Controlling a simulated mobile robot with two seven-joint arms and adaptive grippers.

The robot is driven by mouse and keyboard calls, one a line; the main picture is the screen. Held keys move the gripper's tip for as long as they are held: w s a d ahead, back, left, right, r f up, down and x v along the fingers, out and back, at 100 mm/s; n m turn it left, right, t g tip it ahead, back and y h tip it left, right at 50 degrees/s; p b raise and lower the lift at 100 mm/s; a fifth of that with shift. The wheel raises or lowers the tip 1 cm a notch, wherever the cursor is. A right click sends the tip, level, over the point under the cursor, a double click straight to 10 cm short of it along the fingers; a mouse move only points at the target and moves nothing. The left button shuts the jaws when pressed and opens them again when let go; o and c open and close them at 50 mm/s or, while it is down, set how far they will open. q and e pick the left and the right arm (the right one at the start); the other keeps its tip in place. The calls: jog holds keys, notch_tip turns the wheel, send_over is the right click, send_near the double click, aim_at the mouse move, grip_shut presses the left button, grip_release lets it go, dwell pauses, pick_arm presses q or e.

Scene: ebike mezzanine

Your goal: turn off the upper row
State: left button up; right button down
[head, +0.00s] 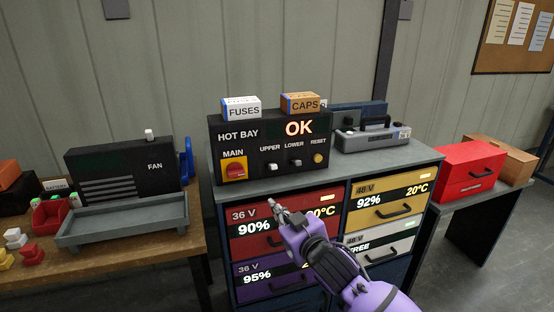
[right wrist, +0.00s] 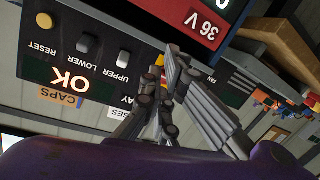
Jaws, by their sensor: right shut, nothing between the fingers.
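The black HOT BAY control box (head: 222,150) stands on the cabinet top and its display reads OK. Its front has a white UPPER switch (head: 272,167), a LOWER switch (head: 295,162), a red and yellow MAIN knob (head: 235,171) and a yellow RESET button (head: 318,157). The upside-down right wrist view also shows the UPPER switch (right wrist: 124,57) and LOWER switch (right wrist: 88,43). I cannot tell either switch's position. My right gripper (head: 280,212) is shut and empty, below the panel in front of the red drawer, apart from the switches. My left gripper is out of view.
A FUSES box (head: 241,108) and a CAPS box (head: 300,103) sit on the control box. Below are a red drawer (head: 245,247), a yellow drawer (head: 370,217) and others with handles. A grey tray (head: 125,233) stands left; a red toolbox (head: 470,170) stands right.

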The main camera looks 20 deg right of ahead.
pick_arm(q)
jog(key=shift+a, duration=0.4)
pick_arm(e)
jog(key=w+d+r+m+h, duration=0.1)
jog(key=w+d+r+m, duration=0.1)
jog(key=r, duration=0.5)
jog(key=w+d+r+m+t+h, duration=0.1)
jog(key=w+d+r+m, duration=0.1)
jog(key=r, duration=0.4)
jog(key=shift+w+r+m, duration=0.3)
jog(key=shift+w+r, duration=0.1)
jog(key=shift+w, duration=0.5)
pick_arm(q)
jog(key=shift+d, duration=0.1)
pick_arm(e)
jog(key=shift+w, duration=0.1)
